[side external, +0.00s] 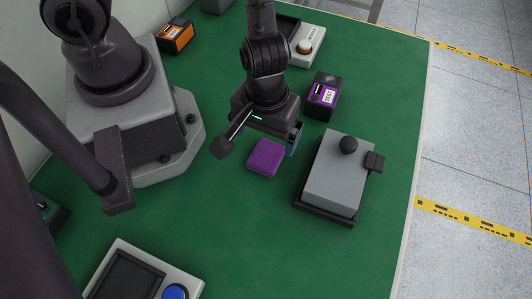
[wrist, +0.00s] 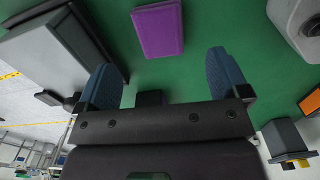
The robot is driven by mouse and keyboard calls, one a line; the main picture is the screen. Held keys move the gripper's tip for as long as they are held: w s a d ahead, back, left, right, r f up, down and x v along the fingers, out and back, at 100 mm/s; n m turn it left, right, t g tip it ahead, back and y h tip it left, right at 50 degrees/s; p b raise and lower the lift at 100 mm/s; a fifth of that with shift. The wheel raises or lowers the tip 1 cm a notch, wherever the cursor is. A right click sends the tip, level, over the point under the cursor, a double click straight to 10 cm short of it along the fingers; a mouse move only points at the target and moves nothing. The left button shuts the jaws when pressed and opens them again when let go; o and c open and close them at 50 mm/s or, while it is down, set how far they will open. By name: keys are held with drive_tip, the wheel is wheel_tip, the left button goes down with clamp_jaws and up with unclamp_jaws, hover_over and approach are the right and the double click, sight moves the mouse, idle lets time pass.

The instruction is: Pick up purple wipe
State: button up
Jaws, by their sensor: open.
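The purple wipe (side external: 265,157) is a small flat purple block lying on the green table. It shows whole in the wrist view (wrist: 158,30), beyond and between the fingertips, near the top edge. My gripper (wrist: 165,75) is open and empty, with its two blue fingers spread apart. In the side view my gripper (side external: 293,140) hangs above the table just behind the wipe, and its fingers are mostly hidden by the gripper body. The wipe is apart from the fingers in the wrist view.
A grey box with a black knob (side external: 338,172) stands right of the wipe. A purple and black box (side external: 322,96) stands behind it. An orange box (side external: 175,36) is at the back left. A device with a blue button (side external: 174,292) is at the front.

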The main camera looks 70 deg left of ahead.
sight(266, 154)
drive_tip(key=shift+a+f, duration=0.15)
drive_tip(key=shift+f, duration=1.3)
drive_tip(key=shift+a+f, duration=0.1)
drive_tip(key=shift+f, duration=1.35)
drive_tip(key=shift+w+d+f, duration=0.1)
drive_tip(key=shift+w+f, duration=0.05)
drive_tip(key=shift+f, duration=0.45)
drive_tip(key=shift+c, duration=0.4)
drive_tip(key=c, duration=0.9)
